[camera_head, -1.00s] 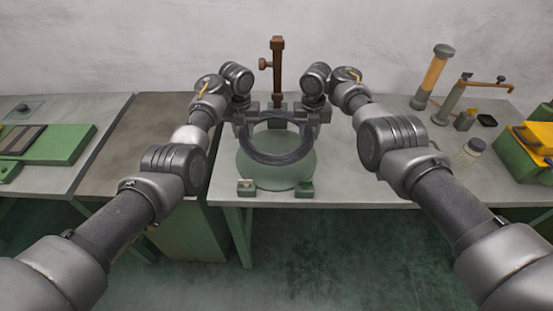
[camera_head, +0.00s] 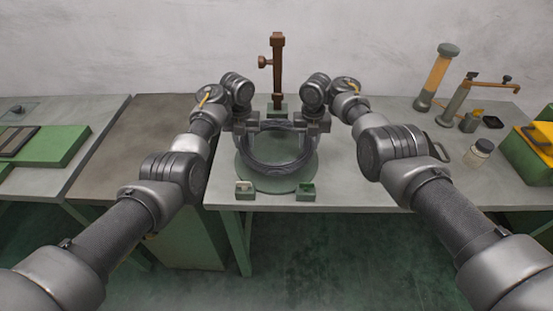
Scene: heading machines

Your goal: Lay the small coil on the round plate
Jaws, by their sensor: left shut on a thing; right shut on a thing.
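The small coil (camera_head: 277,167) is a dark grey ring in the middle of the head view. My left gripper (camera_head: 243,130) is shut on its left side and my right gripper (camera_head: 316,128) is shut on its right side. The round plate (camera_head: 277,186) is a flat grey-green disc on the table, directly below the coil in the picture. The coil overlaps most of the plate and looks close to it; I cannot tell whether it touches.
A brown post (camera_head: 278,70) on a green base stands behind the plate. Two small green blocks (camera_head: 245,190) (camera_head: 306,191) sit at the table's front edge. At the right are an orange cylinder (camera_head: 436,75), a jar (camera_head: 480,152) and a yellow-green box (camera_head: 530,150).

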